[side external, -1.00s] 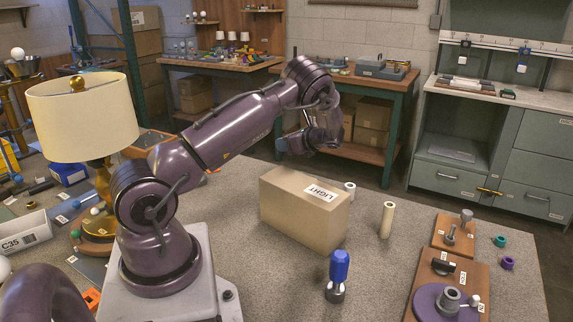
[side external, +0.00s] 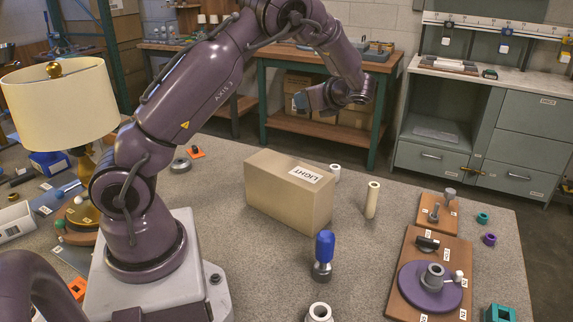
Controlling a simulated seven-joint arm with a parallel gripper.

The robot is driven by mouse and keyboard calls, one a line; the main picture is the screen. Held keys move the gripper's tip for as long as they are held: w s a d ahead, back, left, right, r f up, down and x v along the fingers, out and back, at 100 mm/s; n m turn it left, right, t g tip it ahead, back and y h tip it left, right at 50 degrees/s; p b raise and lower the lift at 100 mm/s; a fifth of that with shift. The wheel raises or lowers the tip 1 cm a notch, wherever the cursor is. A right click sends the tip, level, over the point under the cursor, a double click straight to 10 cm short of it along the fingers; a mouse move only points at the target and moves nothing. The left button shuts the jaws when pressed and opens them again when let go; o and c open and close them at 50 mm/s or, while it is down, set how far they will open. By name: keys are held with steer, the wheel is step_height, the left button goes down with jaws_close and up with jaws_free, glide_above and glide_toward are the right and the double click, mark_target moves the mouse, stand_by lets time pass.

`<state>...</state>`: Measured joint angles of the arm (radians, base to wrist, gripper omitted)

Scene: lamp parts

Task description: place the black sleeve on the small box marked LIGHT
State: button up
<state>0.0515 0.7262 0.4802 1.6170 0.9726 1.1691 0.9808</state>
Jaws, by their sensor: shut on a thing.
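The tan box marked LIGHT (side external: 285,203) stands upright on the grey bench, its white label on top. The top shows nothing resting on it. My gripper (side external: 302,102) is raised behind and above the box, well apart from it, pointing left. It is shut on a small dark thing at its tips, too small to identify. A black cylinder (side external: 427,244) lies on the brown board at the right. I cannot tell whether that cylinder or the held thing is the black sleeve.
A cream tube (side external: 372,199) and a white cylinder (side external: 335,172) stand right of the box. A blue-handled tool (side external: 324,256) stands in front. A purple disc (side external: 416,293) sits on the board. A lamp (side external: 60,105) stands left.

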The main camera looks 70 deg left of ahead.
steer(key=s+d+r, duration=0.3)
steer(key=s+d, duration=0.4)
steer(key=d, duration=0.5)
steer(key=s+d, duration=0.3)
steer(key=s, duration=0.7)
glide_above(293, 170)
steer(key=f, duration=0.9)
steer(key=shift+s+d+f, duration=0.25)
steer(key=shift+s+f, duration=0.1)
steer(key=shift+f, duration=0.05)
steer(key=shift+w+a+f, duration=0.1)
steer(key=shift+w+f, duration=0.05)
steer(key=shift+f, duration=0.1)
steer(key=shift+w+f, duration=0.15)
steer(key=shift+f, duration=1.5)
